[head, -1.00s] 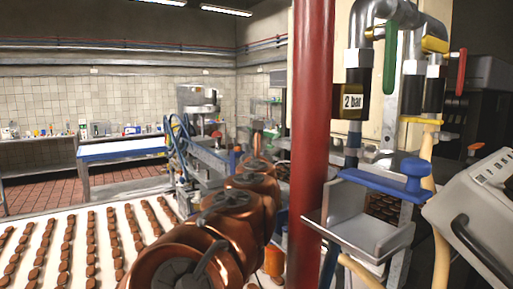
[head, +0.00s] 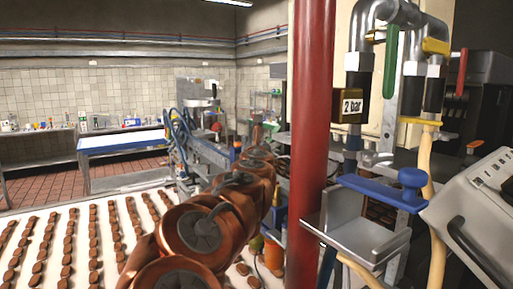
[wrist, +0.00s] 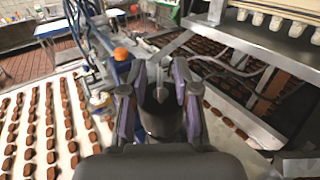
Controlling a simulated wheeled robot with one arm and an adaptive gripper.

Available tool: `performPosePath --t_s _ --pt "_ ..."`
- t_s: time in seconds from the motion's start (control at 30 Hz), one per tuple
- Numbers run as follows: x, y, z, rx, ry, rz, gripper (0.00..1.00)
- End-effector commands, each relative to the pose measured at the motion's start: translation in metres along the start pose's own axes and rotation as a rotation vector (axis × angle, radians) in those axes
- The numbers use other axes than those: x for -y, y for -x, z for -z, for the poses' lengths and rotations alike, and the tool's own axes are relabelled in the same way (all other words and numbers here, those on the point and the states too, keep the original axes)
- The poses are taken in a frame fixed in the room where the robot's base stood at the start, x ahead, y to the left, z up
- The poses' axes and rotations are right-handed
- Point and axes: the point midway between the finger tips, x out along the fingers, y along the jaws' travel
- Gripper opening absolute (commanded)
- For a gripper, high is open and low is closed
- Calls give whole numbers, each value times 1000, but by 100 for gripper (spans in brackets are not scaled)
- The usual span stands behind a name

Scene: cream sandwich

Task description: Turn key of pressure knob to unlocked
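No key can be made out in either view. A square brass-coloured block marked "2 bar" (head: 350,105) sits on a vertical pipe at the right of the head view. I cannot tell whether it is the pressure knob. In the wrist view my gripper (wrist: 160,85) has its two fingers apart, with nothing visibly held between them. It is above and beside the conveyor machinery. In the head view my copper arm reaches away from me, left of the red post, and the gripper itself cannot be made out.
A red post (head: 311,120) stands between my arm and the pipes. A blue-handled metal bracket (head: 355,235) and a grey control panel (head: 480,205) are at the right. A white belt (head: 70,255) with rows of brown sandwiches lies at the left. A blue-edged table (head: 120,142) is behind it.

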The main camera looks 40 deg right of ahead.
Motion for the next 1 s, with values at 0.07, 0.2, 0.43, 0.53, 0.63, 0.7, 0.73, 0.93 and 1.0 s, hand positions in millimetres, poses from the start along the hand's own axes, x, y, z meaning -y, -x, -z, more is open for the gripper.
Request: performPosePath --t_s 0.07,0.2,0.43,0.53,0.63,0.7,0.73,0.93,1.0 --pt "0 0 0 0 0 0 22" --pt "0 0 0 0 0 0 7" --pt "0 0 0 0 0 0 0" --pt "0 0 0 0 0 0 0" --pt "0 0 0 0 0 -1 0" --pt "1 0 0 0 0 -6 0" --pt "1 0 0 1 1 -10 0" --pt "3 -1 0 2 1 -74 0" --pt "3 -1 0 1 1 -103 0"
